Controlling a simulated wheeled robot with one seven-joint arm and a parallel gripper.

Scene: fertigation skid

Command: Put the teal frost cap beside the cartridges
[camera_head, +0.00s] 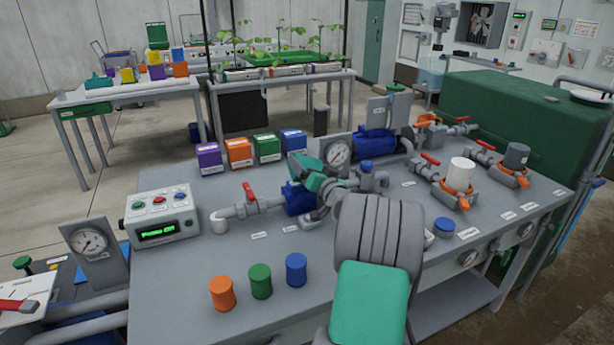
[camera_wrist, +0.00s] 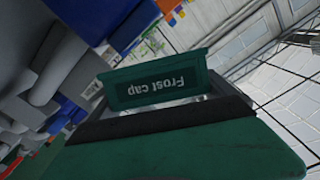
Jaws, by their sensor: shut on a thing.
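The teal frost cap (camera_wrist: 155,88) fills the middle of the wrist view, its "Frost cap" label facing the camera. My gripper (camera_wrist: 165,118) is shut on it; a dark finger crosses in front of its lower edge. In the head view my gripper (camera_head: 316,182) is above the middle of the grey bench, near a blue pump and a pressure gauge, and partly hides them. The cap is hard to separate from my gripper there. An orange cylinder (camera_head: 222,293), a green cylinder (camera_head: 260,281) and a blue cylinder (camera_head: 296,270) stand upright in a row at the bench front; I cannot tell if these are the cartridges.
Purple (camera_head: 208,159), orange (camera_head: 239,152), green (camera_head: 267,147) and blue (camera_head: 293,142) boxes stand along the back edge. A control box (camera_head: 160,216) is at left. Pipework and a white cylinder (camera_head: 460,174) are at right. Bare bench surrounds the front cylinders.

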